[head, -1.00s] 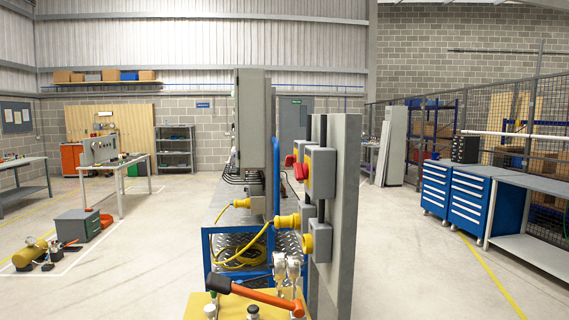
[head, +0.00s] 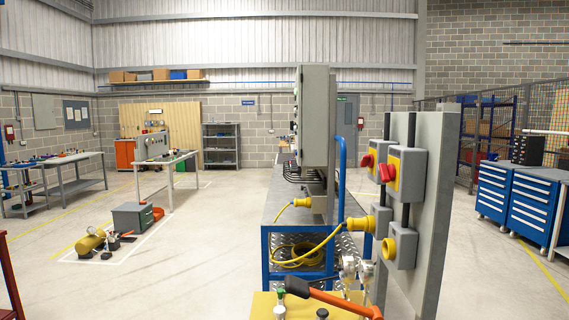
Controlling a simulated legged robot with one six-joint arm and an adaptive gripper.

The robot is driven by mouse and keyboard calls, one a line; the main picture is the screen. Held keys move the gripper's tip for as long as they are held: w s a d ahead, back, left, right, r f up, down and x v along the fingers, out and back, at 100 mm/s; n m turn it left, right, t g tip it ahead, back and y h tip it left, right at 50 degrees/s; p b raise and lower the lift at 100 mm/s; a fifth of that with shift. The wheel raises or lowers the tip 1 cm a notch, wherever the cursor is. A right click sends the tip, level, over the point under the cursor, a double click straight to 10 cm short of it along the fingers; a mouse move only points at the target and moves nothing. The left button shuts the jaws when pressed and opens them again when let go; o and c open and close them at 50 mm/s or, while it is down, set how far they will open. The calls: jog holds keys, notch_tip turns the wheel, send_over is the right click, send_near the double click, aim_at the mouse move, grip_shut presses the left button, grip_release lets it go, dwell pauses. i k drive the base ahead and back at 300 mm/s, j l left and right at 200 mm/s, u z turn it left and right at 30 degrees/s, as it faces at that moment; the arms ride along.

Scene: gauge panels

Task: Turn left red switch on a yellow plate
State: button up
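A grey upright panel (head: 440,190) stands right of centre in the head view, seen at a steep angle with its face towards the left. Two grey boxes with yellow plates and red switches sit side by side on its upper part. The switches' exact turn angle cannot be told.
Below the switches are yellow sockets, one with a yellow plug (head: 366,223) and cable, the other (head: 388,248) empty. A blue-framed bench (head: 267,240) with a grey cabinet (head: 314,115) stands behind. Open floor lies left.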

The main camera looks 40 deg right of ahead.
aim_at(367, 161)
jog(key=i+j+u, duration=0.2)
jog(key=u, duration=0.2)
jog(key=i+j+u, duration=0.2)
jog(key=u, duration=0.15)
jog(key=i+j+u, duration=0.1)
jog(key=u, duration=0.3)
jog(key=i+z, duration=0.1)
jog(key=i, duration=0.3)
jog(key=i+j+z, duration=0.1)
jog(key=i, duration=0.35)
jog(key=i+z, duration=0.25)
jog(key=z, duration=0.25)
jog(key=i+z, duration=0.3)
jog(key=z, duration=0.2)
jog(key=i+j+z, duration=0.1)
jog(key=i+z, duration=0.15)
jog(key=z, duration=0.2)
jog(key=i+z, duration=0.1)
jog(key=z, duration=0.3)
jog(key=i+z, duration=0.15)
jog(key=z, duration=0.25)
jog(key=i+z, duration=0.1)
jog(key=z, duration=0.3)
jog(key=i+z, duration=0.1)
jog(key=z, duration=0.25)
